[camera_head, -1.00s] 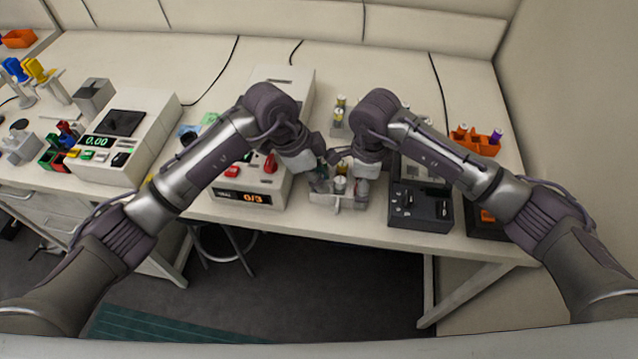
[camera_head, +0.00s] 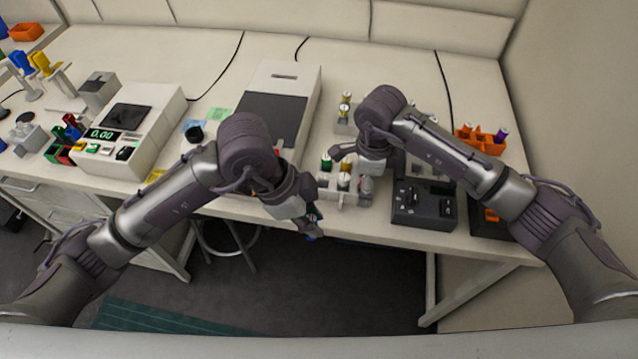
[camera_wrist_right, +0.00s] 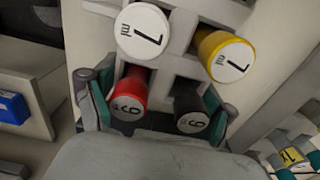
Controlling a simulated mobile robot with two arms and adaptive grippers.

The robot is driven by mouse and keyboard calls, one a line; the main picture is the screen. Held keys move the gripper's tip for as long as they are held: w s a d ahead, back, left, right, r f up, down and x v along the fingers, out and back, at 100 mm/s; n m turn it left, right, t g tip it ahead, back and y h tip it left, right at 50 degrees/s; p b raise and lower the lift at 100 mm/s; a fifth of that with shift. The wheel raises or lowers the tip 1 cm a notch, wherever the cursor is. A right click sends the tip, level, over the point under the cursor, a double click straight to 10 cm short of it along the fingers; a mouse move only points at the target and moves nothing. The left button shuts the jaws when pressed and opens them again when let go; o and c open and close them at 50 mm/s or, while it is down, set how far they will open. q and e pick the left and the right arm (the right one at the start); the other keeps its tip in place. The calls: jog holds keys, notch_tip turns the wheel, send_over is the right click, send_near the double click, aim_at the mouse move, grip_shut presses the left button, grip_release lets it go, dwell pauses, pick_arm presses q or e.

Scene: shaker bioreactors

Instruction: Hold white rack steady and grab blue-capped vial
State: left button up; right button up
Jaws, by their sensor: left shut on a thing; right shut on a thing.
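The white rack (camera_head: 350,198) stands near the table's front edge and holds several capped vials. My right gripper (camera_head: 345,157) is at the rack from behind. In the right wrist view, its fingers (camera_wrist_right: 152,100) straddle the rack's part with a red-capped vial (camera_wrist_right: 130,95) and a black-capped vial (camera_wrist_right: 191,110). A white-capped vial (camera_wrist_right: 143,31) and a yellow-capped vial (camera_wrist_right: 225,55) stand beyond. My left gripper (camera_head: 310,222) is shut left of the rack, apart from it and by the table edge. A small blue end of the blue-capped vial (camera_head: 314,238) shows at its fingertips; the rest is mostly hidden.
A black device (camera_head: 423,205) stands right of the rack, with an orange holder (camera_head: 480,140) behind it. Another small rack (camera_head: 344,120) with vials stands behind. A white machine (camera_head: 282,100) is at the left, and a scale (camera_head: 125,135) stands further left. Open floor lies in front.

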pick_arm(q)
jog(key=s, duration=0.2)
jog(key=s+a, duration=0.1)
jog(key=s, duration=0.2)
jog(key=shift+s, duration=0.15)
pick_arm(e)
jog(key=o, duration=1.1)
jog(key=shift+c, duration=0.2)
notch_tip(320, 180, up, 12)
jog(key=shift+f, duration=0.1)
